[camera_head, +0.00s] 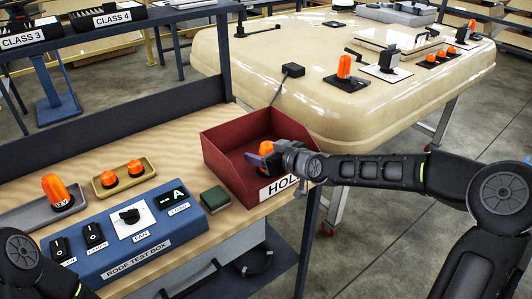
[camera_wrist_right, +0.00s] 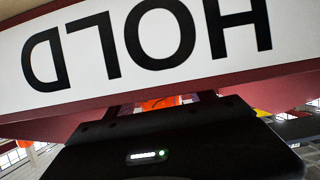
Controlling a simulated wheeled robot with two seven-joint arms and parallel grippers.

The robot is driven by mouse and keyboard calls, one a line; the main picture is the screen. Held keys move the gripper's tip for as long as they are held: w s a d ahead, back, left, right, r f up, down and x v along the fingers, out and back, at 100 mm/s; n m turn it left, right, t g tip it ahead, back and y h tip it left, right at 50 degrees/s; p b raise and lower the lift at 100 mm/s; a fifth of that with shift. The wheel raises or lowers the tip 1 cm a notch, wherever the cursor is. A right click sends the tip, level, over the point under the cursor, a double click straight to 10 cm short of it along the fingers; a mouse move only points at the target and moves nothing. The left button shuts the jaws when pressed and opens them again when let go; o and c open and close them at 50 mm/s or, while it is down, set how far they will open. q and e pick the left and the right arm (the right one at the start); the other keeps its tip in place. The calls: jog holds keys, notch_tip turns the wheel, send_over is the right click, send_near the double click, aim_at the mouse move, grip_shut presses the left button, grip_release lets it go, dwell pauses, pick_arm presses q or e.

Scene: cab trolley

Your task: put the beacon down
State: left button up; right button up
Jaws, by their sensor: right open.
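An orange beacon (camera_head: 266,147) shows at the red HOLD bin (camera_head: 225,133), partly hidden by my right gripper (camera_head: 264,157). The gripper is open, with its fingers around or beside the beacon over the bin's front part. I cannot tell whether the beacon touches the bin floor. In the right wrist view a bit of orange (camera_wrist_right: 160,102) shows just past the dark gripper body, below the HOLD label (camera_wrist_right: 150,45), which appears upside down. At the lower left of the head view only part of my left arm shows; its gripper is out of view.
A blue roof test box (camera_head: 130,245) stands left of the bin, with a green block (camera_head: 215,199) between. A grey tray (camera_head: 35,217) holds a tall orange beacon (camera_head: 56,188); a yellow tray (camera_head: 112,190) holds two small ones. Behind is the cream cab roof (camera_head: 300,100) with more beacons.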

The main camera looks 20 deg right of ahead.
jog(key=shift+r, duration=0.2)
jog(key=shift+s+d+r, duration=0.1)
jog(key=shift+s+d, duration=0.15)
jog(key=shift+s, duration=0.15)
jog(key=p+v, duration=0.5)
jog(key=v, duration=0.4)
jog(key=shift+s+r, duration=0.25)
jog(key=shift+s+d+r+p, duration=0.15)
jog(key=shift+s+d+p, duration=0.1)
jog(key=shift+s+p, duration=0.35)
